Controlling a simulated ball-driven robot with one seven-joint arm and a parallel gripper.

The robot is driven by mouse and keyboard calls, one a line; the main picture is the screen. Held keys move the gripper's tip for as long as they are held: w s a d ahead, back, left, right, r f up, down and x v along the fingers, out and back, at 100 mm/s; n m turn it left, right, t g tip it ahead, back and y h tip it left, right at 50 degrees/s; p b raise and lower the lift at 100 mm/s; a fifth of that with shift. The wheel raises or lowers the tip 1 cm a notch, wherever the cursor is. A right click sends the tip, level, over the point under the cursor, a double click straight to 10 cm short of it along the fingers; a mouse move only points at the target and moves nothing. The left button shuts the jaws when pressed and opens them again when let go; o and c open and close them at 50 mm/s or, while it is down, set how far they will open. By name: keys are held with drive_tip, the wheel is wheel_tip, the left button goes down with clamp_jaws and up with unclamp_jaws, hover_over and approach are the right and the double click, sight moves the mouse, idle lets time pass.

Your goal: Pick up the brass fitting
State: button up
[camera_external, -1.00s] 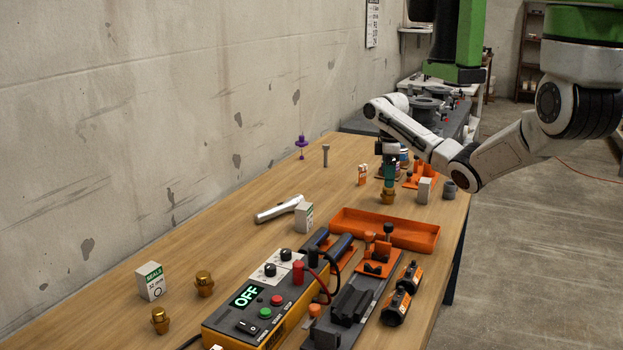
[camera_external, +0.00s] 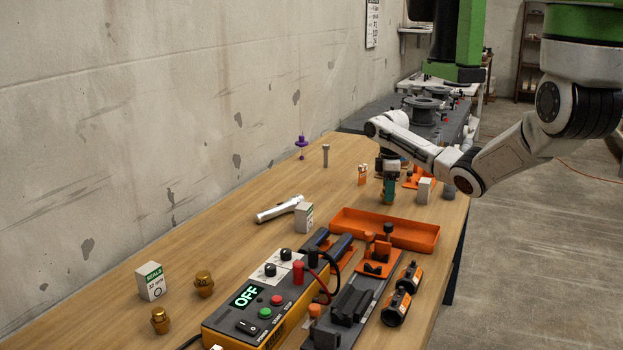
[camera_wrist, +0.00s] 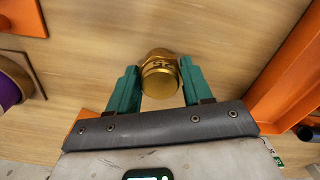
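In the wrist view a brass fitting (camera_wrist: 160,76) with a round cap stands on the wooden table between the two teal fingers of my gripper (camera_wrist: 160,80). The fingers are on either side of it, with narrow gaps showing, so the gripper looks open. In the external view my gripper (camera_external: 388,195) is low over the far part of the table, and its fingers hide this fitting. Two other brass fittings, one marked 20 (camera_external: 204,284) and one nearer (camera_external: 160,320), stand at the near left, far from my gripper.
An orange tray (camera_external: 420,240) lies in front of my gripper. A control box reading OFF (camera_external: 250,310) and a SEALS box (camera_external: 150,281) are nearer.

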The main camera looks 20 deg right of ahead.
drive_tip(key=c, duration=0.6)
drive_tip(key=shift+r, duration=0.15)
drive_tip(key=shift+c, duration=0.2)
drive_tip(key=shift+r, duration=0.65)
drive_tip(key=s+r+p, duration=1.1)
drive_tip(key=s+p, duration=0.2)
drive_tip(key=s, duration=0.1)
drive_tip(key=shift+a+r+p, duration=0.15)
drive_tip(key=shift+r+p, duration=0.05)
drive_tip(key=shift+p, duration=0.2)
